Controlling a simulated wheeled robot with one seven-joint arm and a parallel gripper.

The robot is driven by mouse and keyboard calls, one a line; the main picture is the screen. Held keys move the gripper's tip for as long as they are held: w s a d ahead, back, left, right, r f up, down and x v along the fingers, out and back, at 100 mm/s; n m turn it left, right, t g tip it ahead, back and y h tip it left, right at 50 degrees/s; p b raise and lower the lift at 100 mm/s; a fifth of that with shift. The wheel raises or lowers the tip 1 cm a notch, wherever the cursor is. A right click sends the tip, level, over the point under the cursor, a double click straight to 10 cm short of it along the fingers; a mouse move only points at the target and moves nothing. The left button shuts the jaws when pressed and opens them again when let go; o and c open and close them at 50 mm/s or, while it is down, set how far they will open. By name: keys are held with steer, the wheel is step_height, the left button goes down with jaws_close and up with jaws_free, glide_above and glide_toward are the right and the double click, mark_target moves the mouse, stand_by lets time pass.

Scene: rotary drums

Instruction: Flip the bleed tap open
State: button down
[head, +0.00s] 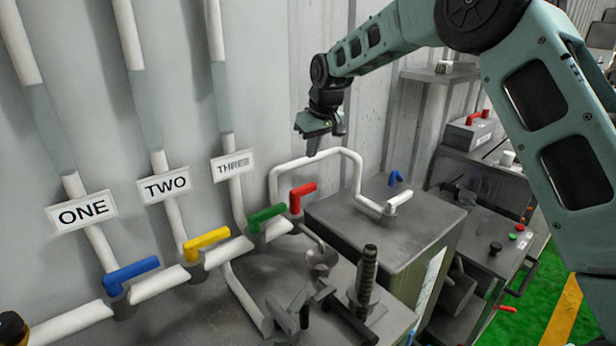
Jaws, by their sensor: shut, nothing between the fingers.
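No label in view reads "bleed". Several lever taps sit on the white pipe along the wall. They have a blue handle (131,274), a yellow handle (206,242), a green handle (266,216) and a red handle (303,194). The first three handles lie roughly along the pipe. The red handle points right, beside a bent white pipe (321,156). Another tap with a white handle (398,198) sits on the grey box. My gripper (313,153) is shut and empty, pointing down above the bent pipe and the red handle, apparently apart from both.
Signs ONE (83,211), TWO (164,187) and THREE (232,165) hang on upright pipes. The grey box (375,232) stands right of the taps. A threaded post (367,280) and metal fittings stand in front. My arm crosses the upper right.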

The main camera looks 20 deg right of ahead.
mark_target(299, 170)
steer(key=shift+w+a+r, duration=0.1)
steer(key=shift+w+a, duration=0.15)
steer(key=shift+w, duration=0.4)
steer(key=shift+w+a, duration=0.25)
steer(key=shift+w, duration=0.35)
steer(key=p+x, duration=0.4)
steer(key=x, duration=0.5)
steer(key=shift+w+a+f, duration=0.15)
steer(key=shift+f, duration=0.05)
steer(key=shift+s+d+p, duration=0.2)
steer(key=shift+s+p, duration=0.05)
steer(key=shift+p, duration=0.25)
steer(key=shift+s+d+f+p, duration=0.1)
steer(key=shift+s+d+p, duration=0.25)
steer(key=shift+s, duration=0.4)
steer(key=shift+s+d+f+p, duration=0.1)
steer(key=shift+s+d+p, duration=0.2)
steer(key=shift+s, duration=0.45)
steer(key=shift+a, duration=0.1)
